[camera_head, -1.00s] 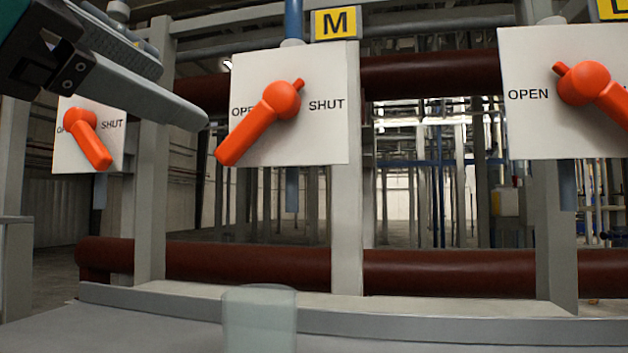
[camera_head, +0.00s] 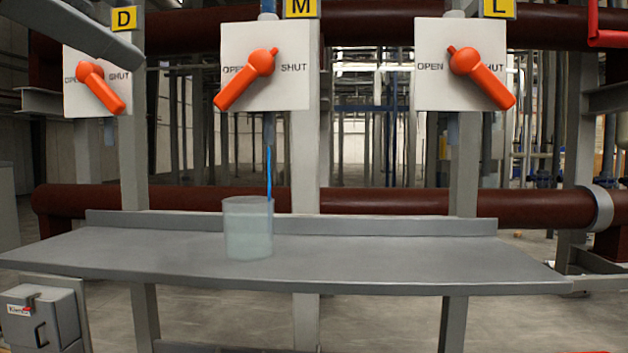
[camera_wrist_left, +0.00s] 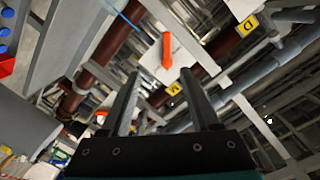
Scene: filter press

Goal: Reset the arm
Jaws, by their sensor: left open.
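Three white valve panels stand in a row. The left panel's orange handle (camera_head: 100,87), labelled D, points down-right. The middle one (camera_head: 245,79), labelled M, points down-left on its OPEN side. The right one (camera_head: 482,77), labelled L, points down-right. A thin blue stream (camera_head: 269,170) runs from the pipe under M to a clear beaker (camera_head: 248,230). My left gripper (camera_head: 125,55) is partly in view at the top left, clear of the handles. In the left wrist view its two fingers (camera_wrist_left: 160,74) are apart and empty, with an orange handle (camera_wrist_left: 168,50) beyond. My right gripper is not in view.
The beaker stands on a grey shelf (camera_head: 400,262) with a low back lip; the rest of the shelf is bare. Dark red pipes (camera_head: 380,202) run behind it. A grey box (camera_head: 40,318) is below left. Grey posts stand between the panels.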

